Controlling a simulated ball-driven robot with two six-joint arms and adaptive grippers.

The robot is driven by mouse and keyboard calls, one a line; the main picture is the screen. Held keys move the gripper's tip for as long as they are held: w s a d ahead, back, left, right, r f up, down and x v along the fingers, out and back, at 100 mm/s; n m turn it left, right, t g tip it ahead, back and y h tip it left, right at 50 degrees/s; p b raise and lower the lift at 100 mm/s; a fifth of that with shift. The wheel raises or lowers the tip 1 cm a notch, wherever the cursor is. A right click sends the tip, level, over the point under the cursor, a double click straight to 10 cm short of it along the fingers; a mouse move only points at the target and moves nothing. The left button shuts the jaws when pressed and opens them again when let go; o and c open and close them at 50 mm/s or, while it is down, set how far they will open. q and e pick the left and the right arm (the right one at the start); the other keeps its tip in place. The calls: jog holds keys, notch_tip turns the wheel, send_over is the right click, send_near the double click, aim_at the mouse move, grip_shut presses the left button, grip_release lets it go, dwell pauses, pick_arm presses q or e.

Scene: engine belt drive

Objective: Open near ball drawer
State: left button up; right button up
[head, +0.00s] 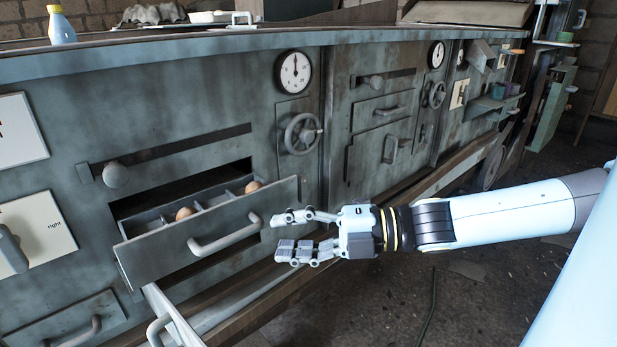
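A grey metal drawer (160,258) stands pulled out from the grey cabinet front (200,90). Its inside is split by dividers, and brown balls (185,213) lie in it, one more near its right end (253,186). A light bar handle (225,236) is on its front. My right gripper (279,236) points left, just right of the handle's right end. Its fingers are apart with nothing between them. It looks clear of the handle, though the depth is hard to tell. My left gripper does not show.
A round knob (116,175) on a slotted rail sits above the drawer. A handwheel (302,134) and a dial (294,72) are to its right. Another handled part (172,318) juts out below. A small bottle (61,27) stands on the cabinet top. The floor (470,290) at right is mostly open.

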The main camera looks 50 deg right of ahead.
jog(key=shift+v, duration=1.45)
jog(key=shift+r, duration=0.1)
jog(key=w+d+f+m+t+h, duration=0.1)
jog(key=d+f+m+h, duration=0.2)
jog(key=f, duration=0.3)
jog(key=w+d+f+m+h, duration=0.1)
jog(key=d+f+m+h, duration=0.2)
jog(key=f, duration=0.2)
jog(key=s+d+f+m+g+h, duration=0.1)
jog(key=s+f+m+h, duration=0.15)
jog(key=f, duration=0.45)
jog(key=s+f+m+g+h, duration=0.1)
jog(key=s+f+m+g, duration=0.15)
jog(key=f, duration=0.45)
jog(key=s+a+f+m+g, duration=0.3)
jog(key=s+f, duration=0.3)
jog(key=f, duration=0.2)
jog(key=s+a+f+m+g, duration=0.2)
jog(key=s+a+f+m, duration=0.15)
jog(key=s+f, duration=0.3)
jog(key=s+a+f+m+g, duration=0.2)
jog(key=s+f+g, duration=0.1)
jog(key=s, duration=0.5)
jog(key=s+a+f+m+g, duration=0.3)
jog(key=s+f, duration=0.1)
jog(key=s, duration=0.4)
